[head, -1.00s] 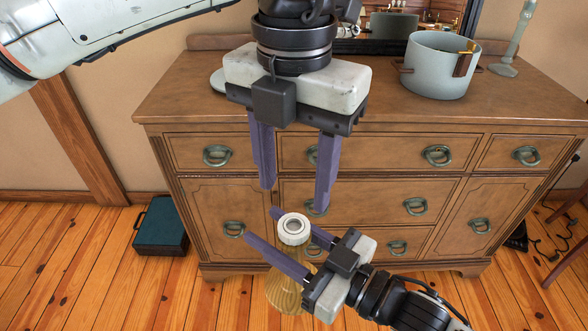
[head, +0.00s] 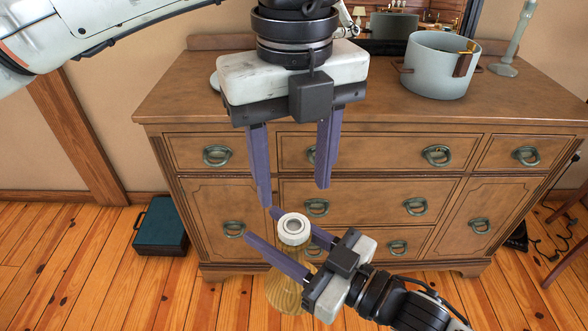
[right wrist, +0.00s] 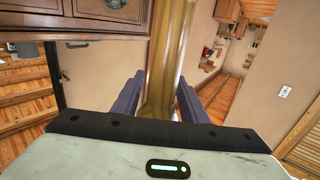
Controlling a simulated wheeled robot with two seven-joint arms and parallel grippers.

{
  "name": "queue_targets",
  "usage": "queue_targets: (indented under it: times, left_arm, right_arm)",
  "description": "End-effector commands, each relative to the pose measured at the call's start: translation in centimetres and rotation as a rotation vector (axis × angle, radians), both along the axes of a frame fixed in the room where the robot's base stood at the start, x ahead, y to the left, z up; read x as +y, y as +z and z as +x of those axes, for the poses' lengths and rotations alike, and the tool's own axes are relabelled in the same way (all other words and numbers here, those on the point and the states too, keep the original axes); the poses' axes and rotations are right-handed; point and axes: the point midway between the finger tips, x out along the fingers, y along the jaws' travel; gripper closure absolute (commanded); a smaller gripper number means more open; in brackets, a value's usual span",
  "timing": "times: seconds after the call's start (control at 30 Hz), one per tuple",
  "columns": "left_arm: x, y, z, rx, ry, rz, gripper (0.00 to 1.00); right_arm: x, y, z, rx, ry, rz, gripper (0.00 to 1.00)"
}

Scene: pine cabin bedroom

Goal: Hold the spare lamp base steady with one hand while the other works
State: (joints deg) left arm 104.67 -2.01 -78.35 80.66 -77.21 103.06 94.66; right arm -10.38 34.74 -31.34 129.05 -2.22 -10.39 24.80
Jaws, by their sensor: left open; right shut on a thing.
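The spare lamp base (head: 285,292) is a yellow-brown turned piece with a white ring-shaped top (head: 294,229). It stands upright in front of the dresser; its lower end is not clear. My right gripper (head: 259,223) reaches in from the lower right and is shut on the lamp base below the white top. In the right wrist view, the lamp base (right wrist: 160,75) runs upright between both fingers. My left gripper (head: 294,195) points down, open and empty, its fingertips above the white top and apart from it.
A wooden dresser (head: 380,148) fills the background. On it stand a grey pot (head: 435,75), a mirror (head: 400,35) and a pale green stand (head: 515,40). A dark teal case (head: 161,227) lies on the plank floor at left. Cables lie at right.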

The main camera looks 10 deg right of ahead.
Motion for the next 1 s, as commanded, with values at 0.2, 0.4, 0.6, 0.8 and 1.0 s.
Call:
queue_targets:
  times: [0.2, 0.4, 0.6, 0.8, 1.0]
  left_arm:
    - [0.1, -2.4, 0.0, 0.003, -0.001, 0.002, 0.5]
    - [0.0, -5.5, 0.0, 0.003, -0.001, 0.001, 0.5]
    - [0.0, -7.5, 0.0, 0.002, -0.001, 0.0, 0.5]
    - [0.0, -8.0, 0.0, 0.001, -0.001, 0.0, 0.5]
    - [0.0, -7.9, 0.0, 0.001, -0.001, 0.0, 0.55]
  right_arm:
    - [0.0, 0.1, 0.0, -0.002, 0.0, 0.002, 1.0]
    - [0.0, 0.1, 0.0, -0.003, 0.0, 0.001, 1.0]
    - [0.0, 0.1, 0.0, -0.002, 0.0, 0.002, 1.0]
    - [0.0, 0.1, 0.0, -0.002, 0.001, 0.002, 1.0]
    - [0.0, 0.1, 0.0, -0.002, 0.0, 0.002, 1.0]
